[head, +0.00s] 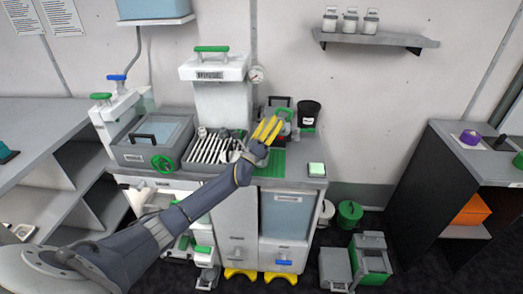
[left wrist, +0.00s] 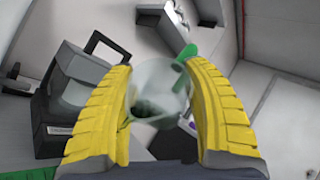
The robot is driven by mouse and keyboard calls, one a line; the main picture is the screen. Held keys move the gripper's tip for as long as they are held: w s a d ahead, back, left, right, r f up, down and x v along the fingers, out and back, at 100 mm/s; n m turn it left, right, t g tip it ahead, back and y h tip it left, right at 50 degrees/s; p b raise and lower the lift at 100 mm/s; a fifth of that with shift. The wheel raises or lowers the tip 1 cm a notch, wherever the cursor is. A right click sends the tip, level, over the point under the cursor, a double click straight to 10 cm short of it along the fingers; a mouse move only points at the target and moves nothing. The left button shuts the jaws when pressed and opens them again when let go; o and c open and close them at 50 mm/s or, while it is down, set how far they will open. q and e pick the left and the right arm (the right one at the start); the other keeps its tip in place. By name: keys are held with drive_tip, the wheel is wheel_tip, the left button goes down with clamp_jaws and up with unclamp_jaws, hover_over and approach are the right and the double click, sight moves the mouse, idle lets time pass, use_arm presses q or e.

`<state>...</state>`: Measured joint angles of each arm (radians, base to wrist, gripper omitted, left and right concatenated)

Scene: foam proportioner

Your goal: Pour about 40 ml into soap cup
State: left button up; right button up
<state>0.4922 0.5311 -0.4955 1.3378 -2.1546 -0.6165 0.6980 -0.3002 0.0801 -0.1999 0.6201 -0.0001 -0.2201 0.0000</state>
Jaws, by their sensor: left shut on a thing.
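My left gripper (head: 268,130) has yellow fingers and is over the right half of the workbench, above the green mat (head: 272,163). In the left wrist view, the fingers (left wrist: 162,105) are shut on a clear, rounded vessel (left wrist: 158,92), one finger on each side. Dark shapes show through it, and I cannot tell how much liquid it holds. A black cup (head: 308,114) with a pale label stands at the back right of the bench, right of the gripper. I cannot tell which thing is the soap cup. My right gripper is out of view.
A grey box with a black handle (left wrist: 75,105) is close to the left finger. A rack of pale tools (head: 213,150) lies left of the gripper. A white dispenser (head: 222,95) with a green handle stands behind.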

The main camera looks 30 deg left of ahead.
use_arm(q)
drive_tip(key=shift+w+d+r+n+t+y, duration=0.1)
drive_tip(key=shift+d+n+t+y, duration=0.2)
drive_tip(key=shift+d+n+y, duration=0.15)
idle(0.4)
drive_tip(key=shift+d+r+n+t+y, duration=0.2)
drive_tip(key=shift+r+n+t+y, duration=0.35)
drive_tip(key=shift+n, duration=0.2)
idle(0.3)
drive_tip(key=shift+a+f+m+g+h, duration=0.1)
drive_tip(key=shift+f+m+g+h, duration=0.5)
drive_tip(key=shift+m, duration=0.2)
drive_tip(key=shift+w+m+g+h, duration=0.2)
drive_tip(key=shift+m+g+h, duration=0.25)
drive_tip(key=shift+m+h, duration=0.2)
drive_tip(key=shift+w+d+f+m+g+h, duration=0.1)
drive_tip(key=shift+d+f+m+g+h, duration=0.1)
drive_tip(key=shift+f+m+g, duration=0.35)
drive_tip(key=shift+w+d+f+m+g+h, duration=0.15)
drive_tip(key=shift+f+m+g, duration=0.2)
drive_tip(key=shift+f+m, duration=0.2)
drive_tip(key=shift+f, duration=0.1)
drive_tip(key=shift+a+f+m+g, duration=0.1)
drive_tip(key=shift+f+m+g, duration=0.1)
drive_tip(key=shift+m+g, duration=0.3)
drive_tip(key=shift+d+f+m+g, duration=0.2)
drive_tip(key=shift+f+m+g, duration=0.35)
drive_tip(key=shift+g, duration=0.25)
